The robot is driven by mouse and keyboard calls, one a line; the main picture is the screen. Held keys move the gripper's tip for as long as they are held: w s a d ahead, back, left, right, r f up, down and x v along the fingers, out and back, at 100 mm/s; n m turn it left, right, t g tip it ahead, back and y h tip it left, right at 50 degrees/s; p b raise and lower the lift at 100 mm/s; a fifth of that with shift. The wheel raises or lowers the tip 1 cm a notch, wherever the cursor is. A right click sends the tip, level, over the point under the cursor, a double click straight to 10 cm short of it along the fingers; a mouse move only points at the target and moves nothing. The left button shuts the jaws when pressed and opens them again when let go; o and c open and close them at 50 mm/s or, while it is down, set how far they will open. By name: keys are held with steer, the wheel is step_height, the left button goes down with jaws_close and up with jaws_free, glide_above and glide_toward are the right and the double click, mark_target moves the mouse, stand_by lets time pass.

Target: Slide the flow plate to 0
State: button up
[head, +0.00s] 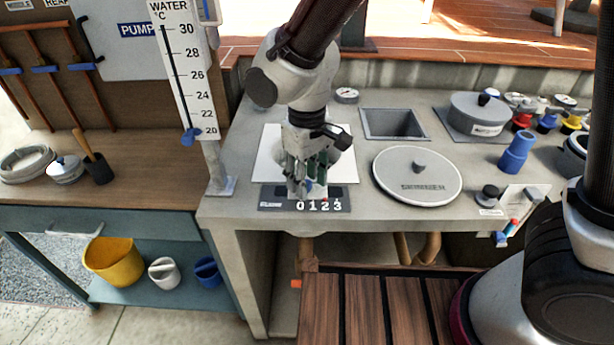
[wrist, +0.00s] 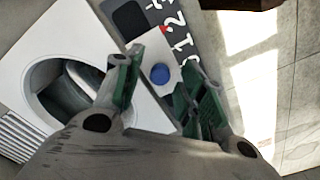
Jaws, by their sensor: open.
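The dark scale strip (head: 275,206) at the counter's front edge carries the white numbers 0 1 2 3. In the wrist view the strip (wrist: 130,20) runs diagonally at the top. The flow plate (wrist: 150,45) is a small light plate beside the strip, with a blue knob (wrist: 160,73) and a red mark at its strip-side edge. Which number the mark meets is unclear. My gripper (head: 308,188) points down over the plate, its fingers largely covering it. In the wrist view my open gripper (wrist: 165,85) has green-padded fingers on either side of the knob. Contact cannot be told.
A white panel (head: 344,155) with a round opening (wrist: 65,90) lies behind the strip. A round grey lid (head: 417,180) is to the right, with a square basin (head: 394,123) behind. A thermometer board (head: 185,75) stands left. A wooden slatted surface (head: 380,310) lies in front.

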jaws_close()
steer(key=shift+s+a, duration=0.15)
steer(key=shift+a, duration=2.5)
jaws_free()
steer(key=shift+a, duration=0.15)
steer(key=shift+d, duration=0.2)
